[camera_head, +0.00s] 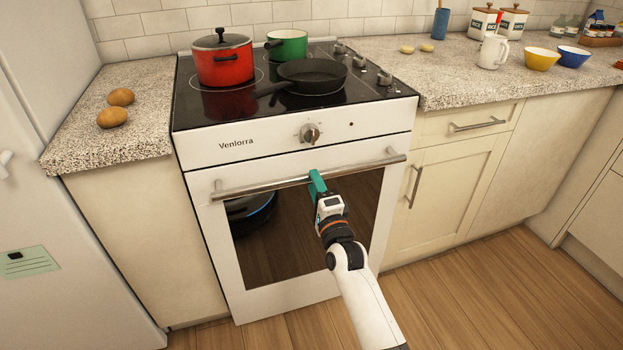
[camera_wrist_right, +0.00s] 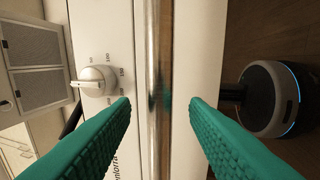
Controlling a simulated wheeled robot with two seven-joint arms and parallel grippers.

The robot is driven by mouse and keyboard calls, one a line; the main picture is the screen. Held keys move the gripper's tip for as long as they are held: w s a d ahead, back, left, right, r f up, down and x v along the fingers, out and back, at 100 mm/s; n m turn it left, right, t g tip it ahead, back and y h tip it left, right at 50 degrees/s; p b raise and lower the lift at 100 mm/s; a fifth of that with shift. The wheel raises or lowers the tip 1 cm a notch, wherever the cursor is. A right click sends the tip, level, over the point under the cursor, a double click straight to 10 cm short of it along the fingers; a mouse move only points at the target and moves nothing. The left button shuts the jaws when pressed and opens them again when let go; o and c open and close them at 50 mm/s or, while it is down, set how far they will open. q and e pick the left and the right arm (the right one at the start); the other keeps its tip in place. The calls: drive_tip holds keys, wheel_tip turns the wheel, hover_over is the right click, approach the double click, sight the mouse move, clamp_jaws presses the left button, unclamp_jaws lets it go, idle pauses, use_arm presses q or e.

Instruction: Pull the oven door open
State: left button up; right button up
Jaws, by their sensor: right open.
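The white oven (camera_head: 205,148) stands between the counters, its door (camera_head: 238,300) closed with a dark glass window. A metal handle bar (camera_head: 250,188) runs across the top of the door. My right gripper (camera_head: 316,177) is at the middle of the handle, its teal fingers pointing at it. In the right wrist view the handle (camera_wrist_right: 159,60) runs top to bottom between the two spread fingertips (camera_wrist_right: 160,103), one on each side. The fingers are apart and not closed on the bar. My left gripper is not in view.
A red pot (camera_head: 222,62), a green pot (camera_head: 287,45) and a black pan (camera_head: 313,77) stand on the cooktop. The oven knob (camera_head: 310,133) is above the handle. The wooden floor (camera_head: 460,290) at the front right is clear. A fridge (camera_head: 60,200) stands at left.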

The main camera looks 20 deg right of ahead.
drive_tip(key=shift+w+r, duration=0.2)
drive_tip(key=shift+w, duration=0.65)
drive_tip(key=shift+w+r, duration=0.15)
drive_tip(key=shift+w, duration=0.7)
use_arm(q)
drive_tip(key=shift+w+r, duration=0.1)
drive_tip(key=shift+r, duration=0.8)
use_arm(e)
clamp_jaws()
